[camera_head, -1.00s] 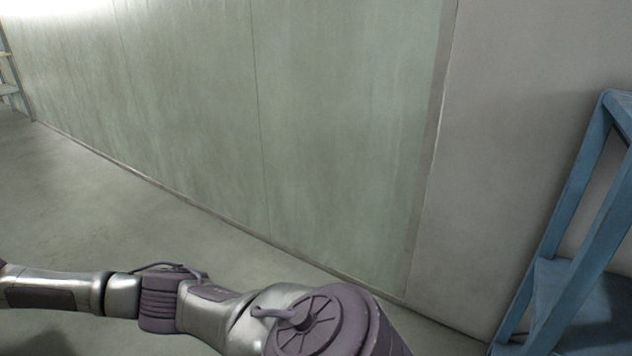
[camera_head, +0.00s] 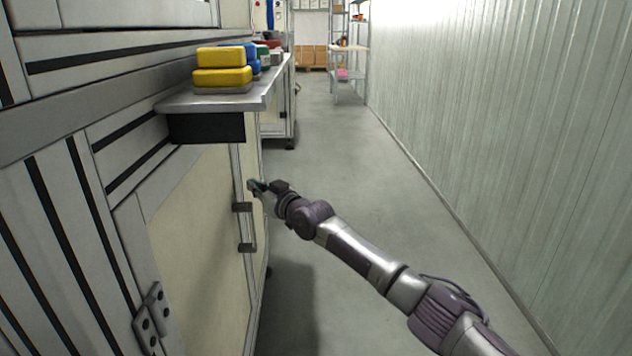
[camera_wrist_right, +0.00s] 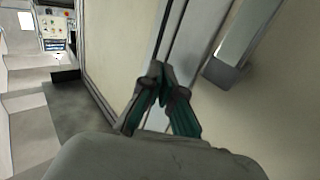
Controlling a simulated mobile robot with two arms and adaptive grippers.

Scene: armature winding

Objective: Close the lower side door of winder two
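The lower side door (camera_head: 190,245) is a cream panel in a grey metal frame, left of centre in the head view. A hinge (camera_head: 152,318) shows at its near lower left and a grey bar handle (camera_head: 245,228) at its far edge. The door looks nearly in line with the machine side; I cannot tell if a gap remains. My right gripper (camera_head: 256,187) is at the door's far edge, by the handle's upper end. In the right wrist view its teal-padded fingers (camera_wrist_right: 162,72) meet at the tips, close to a metal strip, with nothing seen between them. My left gripper is out of view.
A grey shelf (camera_head: 225,98) with yellow blocks (camera_head: 222,67) and blue blocks juts out above the door. A clear aisle (camera_head: 350,170) runs right of the machine to a corrugated wall (camera_head: 520,130). A shelving rack (camera_head: 350,60) stands at the far end.

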